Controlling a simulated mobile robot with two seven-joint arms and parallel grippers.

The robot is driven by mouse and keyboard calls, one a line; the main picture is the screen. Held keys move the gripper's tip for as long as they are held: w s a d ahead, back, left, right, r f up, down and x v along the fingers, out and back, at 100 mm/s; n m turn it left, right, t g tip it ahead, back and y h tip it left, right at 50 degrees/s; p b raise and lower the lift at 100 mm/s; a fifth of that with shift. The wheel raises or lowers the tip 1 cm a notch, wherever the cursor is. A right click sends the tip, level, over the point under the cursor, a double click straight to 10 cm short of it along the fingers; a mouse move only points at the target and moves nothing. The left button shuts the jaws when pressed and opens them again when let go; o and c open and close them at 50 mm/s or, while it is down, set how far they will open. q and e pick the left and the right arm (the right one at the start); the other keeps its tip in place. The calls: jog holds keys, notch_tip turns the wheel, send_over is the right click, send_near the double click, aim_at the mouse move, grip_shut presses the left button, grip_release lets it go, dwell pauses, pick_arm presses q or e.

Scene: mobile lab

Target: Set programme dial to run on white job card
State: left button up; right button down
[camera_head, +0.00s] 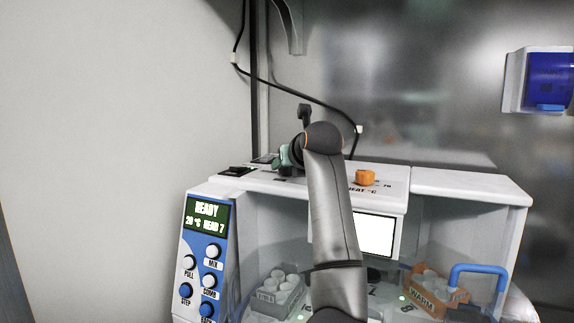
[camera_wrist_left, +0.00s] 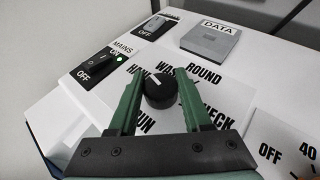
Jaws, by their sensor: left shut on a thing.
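The programme dial (camera_wrist_left: 160,92) is a black round knob on the white top panel, seen in the left wrist view. Its white mark points up and slightly left in that view, near the partly hidden "HAND" and "WA..." labels. "ROUND", "...HECK" and "...UN" are also printed around it. My left gripper (camera_wrist_left: 159,84), with green fingers, is shut on the dial, one finger on each side. In the head view this gripper (camera_head: 285,157) is at the machine's top left, and my arm hides the dial. A blank white rectangle (camera_head: 376,234), perhaps the job card, is on the machine's front.
A mains switch (camera_wrist_left: 100,66) with a green light, another switch (camera_wrist_left: 153,27) and a grey "DATA" block (camera_wrist_left: 210,40) are close to the gripper. An orange knob (camera_head: 366,177) stands right of my arm. A button panel (camera_head: 205,255) reads "READY". Racks stand inside the machine.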

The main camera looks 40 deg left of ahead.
pick_arm(q)
grip_shut()
